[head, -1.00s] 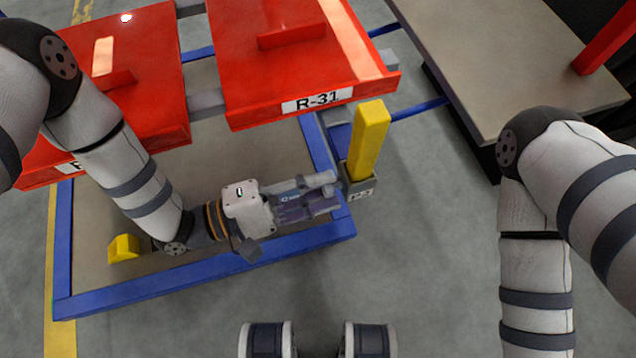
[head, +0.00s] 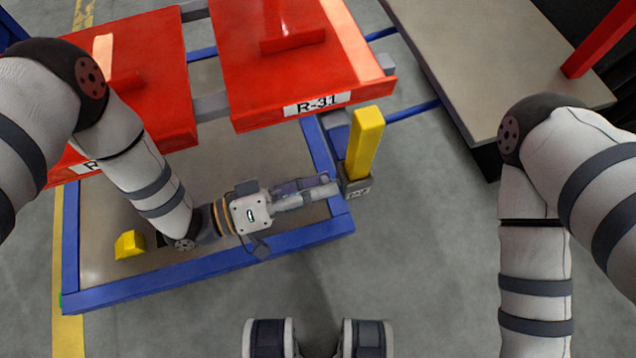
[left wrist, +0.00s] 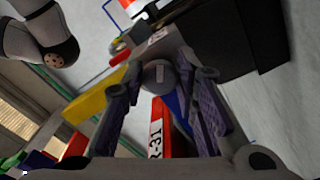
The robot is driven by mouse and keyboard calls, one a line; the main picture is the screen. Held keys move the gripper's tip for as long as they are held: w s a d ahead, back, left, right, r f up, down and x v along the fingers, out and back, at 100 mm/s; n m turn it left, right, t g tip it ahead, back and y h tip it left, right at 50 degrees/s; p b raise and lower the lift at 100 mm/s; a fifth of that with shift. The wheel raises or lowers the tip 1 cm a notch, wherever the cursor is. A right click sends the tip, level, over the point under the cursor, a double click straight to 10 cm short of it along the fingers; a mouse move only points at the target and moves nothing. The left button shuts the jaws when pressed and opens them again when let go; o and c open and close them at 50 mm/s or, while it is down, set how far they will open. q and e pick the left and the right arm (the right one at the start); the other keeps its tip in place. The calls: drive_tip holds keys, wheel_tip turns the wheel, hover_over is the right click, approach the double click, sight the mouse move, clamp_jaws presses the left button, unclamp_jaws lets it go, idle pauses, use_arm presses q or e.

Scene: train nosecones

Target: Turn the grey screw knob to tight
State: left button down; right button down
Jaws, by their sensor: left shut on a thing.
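The grey screw knob (left wrist: 158,76) shows in the left wrist view as a round grey piece with a pale slot-like mark, in front of a grey block. My left gripper (left wrist: 165,88) has one finger on each side of the knob and is shut on it. In the head view my left gripper (head: 332,188) lies level above the blue frame's right corner, its fingertips at the grey block (head: 357,186) under the yellow post (head: 365,144). The knob is hidden there by the fingers. My right gripper is out of view.
Red panels, one labelled R-31 (head: 318,103), lie just behind my left arm. The blue frame (head: 215,267) runs below it, with a small yellow block (head: 129,245) at left. A grey-topped table (head: 500,60) stands at back right. The floor in front is clear.

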use_arm(q)
drive_tip(key=m+p, duration=0.3)
drive_tip(key=m, duration=0.8)
drive_tip(key=shift+w+a, duration=0.1)
drive_tip(key=shift+w, duration=0.05)
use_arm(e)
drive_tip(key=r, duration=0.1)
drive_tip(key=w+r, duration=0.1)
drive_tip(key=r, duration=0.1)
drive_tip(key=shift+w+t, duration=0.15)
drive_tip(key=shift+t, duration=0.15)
use_arm(q)
drive_tip(key=shift+m, duration=0.3)
drive_tip(key=c, duration=1.3)
unclamp_jaws()
drive_tip(key=v, duration=1.2)
drive_tip(key=shift+f, duration=0.1)
